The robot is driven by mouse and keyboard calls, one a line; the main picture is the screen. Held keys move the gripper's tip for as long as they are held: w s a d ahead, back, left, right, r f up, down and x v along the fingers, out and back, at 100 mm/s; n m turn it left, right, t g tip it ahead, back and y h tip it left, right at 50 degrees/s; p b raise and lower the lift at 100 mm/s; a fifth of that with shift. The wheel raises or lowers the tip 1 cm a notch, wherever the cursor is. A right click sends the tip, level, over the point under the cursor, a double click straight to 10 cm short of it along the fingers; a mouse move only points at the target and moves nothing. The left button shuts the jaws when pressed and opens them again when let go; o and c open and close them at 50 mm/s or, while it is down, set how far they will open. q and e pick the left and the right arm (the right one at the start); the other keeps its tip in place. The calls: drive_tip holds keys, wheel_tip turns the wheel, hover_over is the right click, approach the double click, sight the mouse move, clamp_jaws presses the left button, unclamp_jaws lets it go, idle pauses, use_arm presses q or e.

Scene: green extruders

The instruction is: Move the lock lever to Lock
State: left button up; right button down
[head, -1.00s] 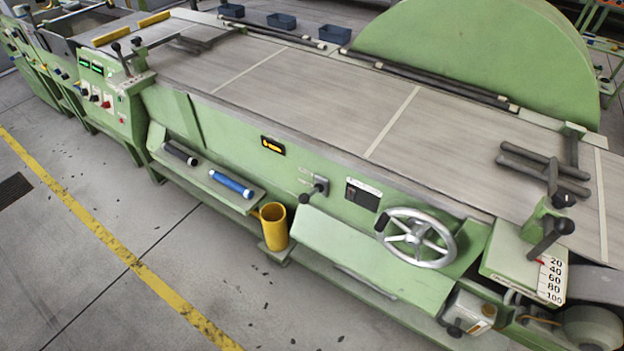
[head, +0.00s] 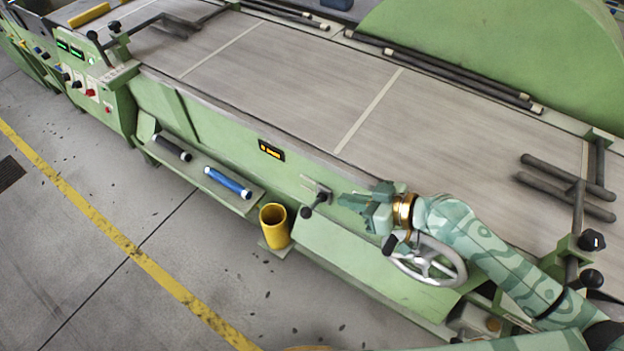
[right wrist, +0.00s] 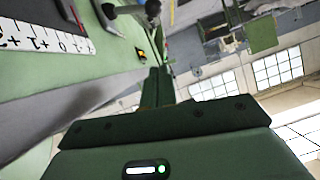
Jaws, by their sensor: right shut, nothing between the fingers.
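The lock lever (head: 317,199) is a small dark handle with a round black knob on a pale plate on the machine's green front panel. Its knob points down and to the left. My right gripper (head: 345,201) is shut and empty, just to the right of the lever and apart from it. In the right wrist view my shut fingers (right wrist: 158,85) point up the picture. A dark-knobbed lever (right wrist: 130,10) shows beyond them; I cannot tell for sure if it is the lock lever. The lever's markings are too small to read. My left gripper is not in view.
A handwheel (head: 428,262) with a black knob lies below my right wrist. A yellow cup (head: 274,226) stands below the lever. A shelf holds a blue roller (head: 228,183) and a black one (head: 172,147). A white scale (right wrist: 45,38) shows in the right wrist view.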

drive_tip(key=b, duration=0.1)
hover_over(314, 206)
drive_tip(key=s, duration=0.1)
drive_tip(key=f, duration=0.2)
drive_tip(key=a+f, duration=0.1)
drive_tip(key=f, duration=0.1)
drive_tip(key=shift+s, duration=0.2)
drive_tip(key=f, duration=0.1)
drive_tip(key=f+b, duration=0.1)
drive_tip(key=s+f, duration=0.1)
drive_tip(key=shift+s+d+f, duration=0.1)
drive_tip(key=shift+d+f, duration=0.2)
drive_tip(key=shift+d, duration=0.05)
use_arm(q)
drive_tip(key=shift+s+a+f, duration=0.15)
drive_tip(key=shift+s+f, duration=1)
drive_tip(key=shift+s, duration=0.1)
